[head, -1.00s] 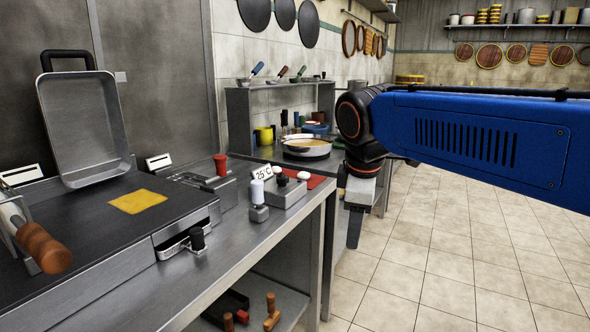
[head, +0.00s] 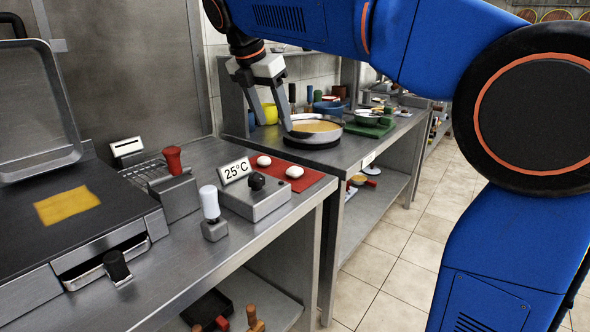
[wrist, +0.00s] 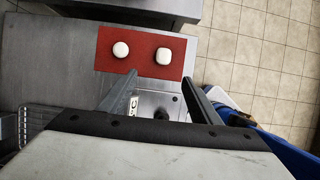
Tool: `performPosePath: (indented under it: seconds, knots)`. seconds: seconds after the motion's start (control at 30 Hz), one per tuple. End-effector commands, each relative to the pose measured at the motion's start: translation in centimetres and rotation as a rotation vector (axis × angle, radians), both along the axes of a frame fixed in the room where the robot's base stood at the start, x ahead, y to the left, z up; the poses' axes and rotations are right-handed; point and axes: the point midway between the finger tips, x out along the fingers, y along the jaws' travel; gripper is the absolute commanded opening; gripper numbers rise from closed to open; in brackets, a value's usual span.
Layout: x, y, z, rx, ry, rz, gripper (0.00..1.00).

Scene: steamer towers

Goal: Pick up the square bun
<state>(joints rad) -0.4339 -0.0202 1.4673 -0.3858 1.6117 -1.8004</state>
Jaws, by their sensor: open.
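Two white buns rest on a red mat (wrist: 140,72). In the wrist view, the square bun (wrist: 164,56) with rounded corners is at right, and the round bun (wrist: 120,49) is at left, with a gap between them. In the head view, the square bun (head: 294,172) appears to be the one nearer the bench's front edge, with the round bun (head: 263,160) further back. My gripper (head: 275,125) is open and empty, held above the bench. In the wrist view its fingers (wrist: 160,78) point toward the mat, their tips just below the square bun in the picture.
A control box with a 25°C sign (head: 236,171) stands beside the mat. A white-topped bottle (head: 210,203) and a red-topped holder (head: 173,160) are left of it. A griddle (head: 30,250) bears a yellow square (head: 67,205). A round pan (head: 316,133) is on the further bench.

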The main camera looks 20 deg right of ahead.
Motion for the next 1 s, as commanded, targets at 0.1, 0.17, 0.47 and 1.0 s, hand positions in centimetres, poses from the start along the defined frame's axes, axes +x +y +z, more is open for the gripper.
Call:
performPosePath:
  seconds: [0.1, 0.17, 0.47, 1.0]
  knots:
    - [0.3, -0.6, -1.7, -0.001, 0.003, -0.001, 0.57]
    - [0.6, -1.0, -2.7, -0.001, 0.002, -0.002, 0.57]
    - [1.7, -2.7, -7.6, 0.0, 0.002, -0.004, 0.57]
    - [2.6, -4.7, -12.4, 0.001, 0.001, -0.004, 0.57]
